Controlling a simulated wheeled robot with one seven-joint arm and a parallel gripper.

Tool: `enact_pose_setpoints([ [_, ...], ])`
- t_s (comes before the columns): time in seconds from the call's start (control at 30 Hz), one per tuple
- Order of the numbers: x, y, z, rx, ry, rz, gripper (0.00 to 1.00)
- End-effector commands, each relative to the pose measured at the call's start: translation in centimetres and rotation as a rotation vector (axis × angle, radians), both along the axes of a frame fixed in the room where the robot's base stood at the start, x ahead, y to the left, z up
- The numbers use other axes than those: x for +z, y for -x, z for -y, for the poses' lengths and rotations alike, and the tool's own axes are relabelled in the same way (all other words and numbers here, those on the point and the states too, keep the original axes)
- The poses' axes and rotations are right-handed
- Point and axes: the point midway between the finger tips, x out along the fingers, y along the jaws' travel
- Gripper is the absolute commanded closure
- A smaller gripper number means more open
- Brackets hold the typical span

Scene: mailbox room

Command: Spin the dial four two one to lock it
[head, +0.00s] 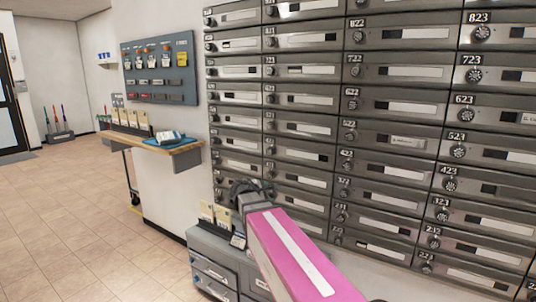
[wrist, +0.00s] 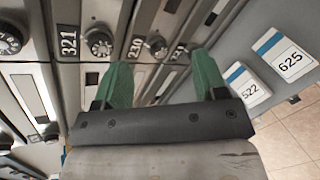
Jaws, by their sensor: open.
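The dials are round black knobs with white marks, one on each grey mailbox door. In the head view a small dial (head: 270,149) sits in the second column from the left, around the 421 row; its label is too small to read. In the wrist view a dial beside the label 321 (wrist: 100,42) is clear, and another dial (wrist: 8,40) is cut by the left edge, its label not in view. My gripper (wrist: 160,82) has two green fingers, open and apart, with nothing between them. It also shows, dark, in the head view (head: 252,190), in front of the lower doors.
The mailbox wall (head: 400,116) fills the right. A grey cabinet (head: 210,250) with cards on it stands low by my gripper; cards 522 (wrist: 243,85) and 625 (wrist: 285,55) are close. A wooden shelf (head: 186,148) juts out left. Tiled floor at left is clear.

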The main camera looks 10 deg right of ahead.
Motion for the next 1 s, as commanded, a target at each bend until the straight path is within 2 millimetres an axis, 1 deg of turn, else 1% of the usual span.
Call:
enact_pose_setpoints([
  [0.03, 2.8, -1.6, -0.8, 0.052, 0.113, -0.005, 0.35],
  [0.1, 6.1, -3.0, -1.6, 0.11, 0.266, -0.018, 0.35],
  [0.2, 10.0, -4.3, -2.7, 0.165, 0.444, -0.039, 0.35],
  [0.3, 12.5, -5.0, -3.5, 0.19, 0.562, -0.056, 0.35],
  [0.33, 13.0, -5.1, -3.7, 0.194, 0.586, -0.058, 0.35],
  [0.43, 13.8, -5.4, -3.8, 0.202, 0.629, -0.065, 0.35],
  [0.57, 13.9, -6.2, -3.2, 0.203, 0.635, -0.067, 0.35],
  [1.0, 13.8, -11.4, 2.1, 0.201, 0.631, -0.067, 0.35],
])
